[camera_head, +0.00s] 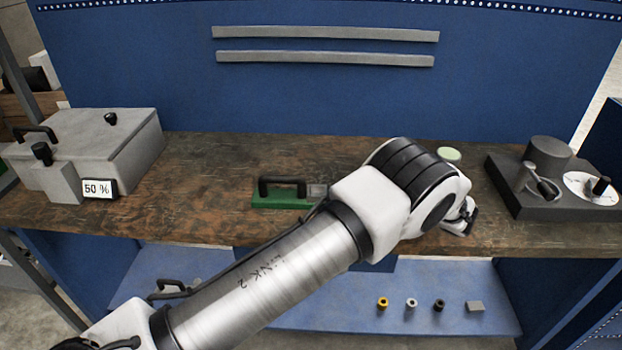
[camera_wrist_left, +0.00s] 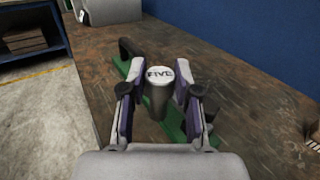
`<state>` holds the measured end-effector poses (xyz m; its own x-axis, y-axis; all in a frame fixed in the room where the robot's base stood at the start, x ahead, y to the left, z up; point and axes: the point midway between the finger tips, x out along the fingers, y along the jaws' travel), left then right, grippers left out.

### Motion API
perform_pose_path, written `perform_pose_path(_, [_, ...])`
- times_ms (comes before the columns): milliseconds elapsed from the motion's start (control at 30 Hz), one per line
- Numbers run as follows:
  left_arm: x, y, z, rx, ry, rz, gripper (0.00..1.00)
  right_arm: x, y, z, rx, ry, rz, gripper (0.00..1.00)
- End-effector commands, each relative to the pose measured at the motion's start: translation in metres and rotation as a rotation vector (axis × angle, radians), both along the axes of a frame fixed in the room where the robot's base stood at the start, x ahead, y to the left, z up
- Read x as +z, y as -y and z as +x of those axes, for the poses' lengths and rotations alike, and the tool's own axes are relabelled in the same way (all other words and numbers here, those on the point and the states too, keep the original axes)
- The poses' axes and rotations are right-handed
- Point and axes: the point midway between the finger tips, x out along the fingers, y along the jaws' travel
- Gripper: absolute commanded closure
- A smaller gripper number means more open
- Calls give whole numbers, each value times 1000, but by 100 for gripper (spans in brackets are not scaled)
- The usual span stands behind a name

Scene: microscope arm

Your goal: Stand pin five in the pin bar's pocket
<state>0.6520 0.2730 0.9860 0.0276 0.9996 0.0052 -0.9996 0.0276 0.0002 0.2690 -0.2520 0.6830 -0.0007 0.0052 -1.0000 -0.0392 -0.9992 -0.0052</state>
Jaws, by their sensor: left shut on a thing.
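Pin five (camera_wrist_left: 158,95) is a grey cylinder with a white top marked FIVE. In the left wrist view it is upright or nearly so between the fingers of my left gripper (camera_wrist_left: 159,88), which is shut on it. The green pin bar (camera_head: 283,201) lies on the bench with a black handle and a grey block at its right end. It also shows in the left wrist view (camera_wrist_left: 175,122), running behind and below the pin. The pocket is hidden, and I cannot tell whether the pin's foot touches the bar.
A grey box (camera_head: 110,140) with a 50 % sign stands at the left. A dark base (camera_head: 545,195) with a knob and white dial stands at the right. A pale green disc (camera_head: 449,154) lies behind my arm. Small parts lie on the lower blue shelf (camera_head: 340,318).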

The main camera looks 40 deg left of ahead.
Motion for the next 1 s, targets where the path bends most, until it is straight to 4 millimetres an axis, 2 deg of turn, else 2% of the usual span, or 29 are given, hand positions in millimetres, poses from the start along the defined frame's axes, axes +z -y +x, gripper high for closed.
perform_pose_path(33, [5,-18,-3,6,-4,0,100,11,0,0,-1,0,0,60])
perform_pose_path(200, [-1,-72,-8,6,-3,-1,100,27,0,0,-1,0,0,60])
perform_pose_path(300, [-5,-99,-11,5,-2,-2,100,35,0,0,0,0,0,60])
perform_pose_path(400, [-8,-116,-12,3,-1,0,100,38,0,0,0,0,0,60])
perform_pose_path(467, [-11,-120,-12,1,-1,0,100,40,0,0,0,0,0,60])
perform_pose_path(700, [-44,-121,-12,1,1,0,100,51,0,0,0,0,0,60])
perform_pose_path(1000, [-50,-121,-12,1,1,0,100,44,0,0,0,0,0,60])
